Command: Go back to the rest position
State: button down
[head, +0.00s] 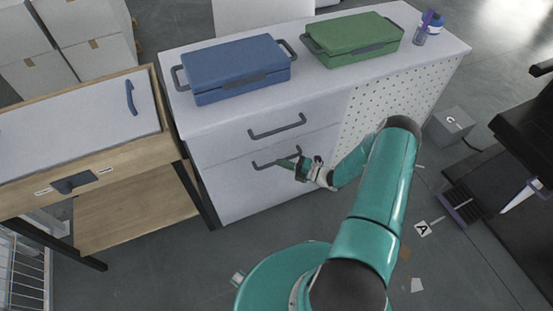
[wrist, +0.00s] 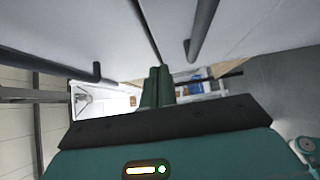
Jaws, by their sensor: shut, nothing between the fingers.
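My gripper (head: 288,163) is at the front of the white drawer cabinet (head: 225,160), close to the lower drawer handle (head: 262,165). I cannot tell whether it touches the handle. In the wrist view the two green fingers (wrist: 158,86) are together with nothing between them. The cabinet's handles show as dark bars above the fingers in the wrist view, one (wrist: 202,30) at the upper right and one (wrist: 60,68) at the left. Both drawers look closed. My teal arm hides part of the cabinet's right side.
A blue case (head: 236,68) and a green case (head: 352,38) lie on the cabinet top, with a cup of pens (head: 421,34) at its right end. A wooden table (head: 85,150) stands left. A grey box (head: 451,127) and black equipment (head: 525,135) are at the right.

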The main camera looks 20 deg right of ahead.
jog(key=v, duration=0.7)
jog(key=s+a+r+n+g+h, duration=0.1)
jog(key=a+r+n+g, duration=0.3)
jog(key=r+n, duration=0.5)
jog(key=s+a+r+n+g+h, duration=0.15)
jog(key=a+r+n+g, duration=0.25)
jog(key=r+n, duration=0.5)
jog(key=a+r+n+g+h, duration=0.2)
jog(key=a+r+n+g, duration=0.2)
jog(key=r+n, duration=0.5)
jog(key=s+a+r+n+t+h, duration=0.2)
jog(key=s+r+n+h, duration=0.2)
jog(key=s+r+n, duration=0.4)
jog(key=s+a+r+n+t+h, duration=0.3)
jog(key=s+r+n, duration=0.6)
jog(key=r, duration=0.4)
jog(key=shift+a+r+n+h, duration=0.25)
jog(key=shift+r+n+h, duration=0.15)
jog(key=shift+h, duration=0.35)
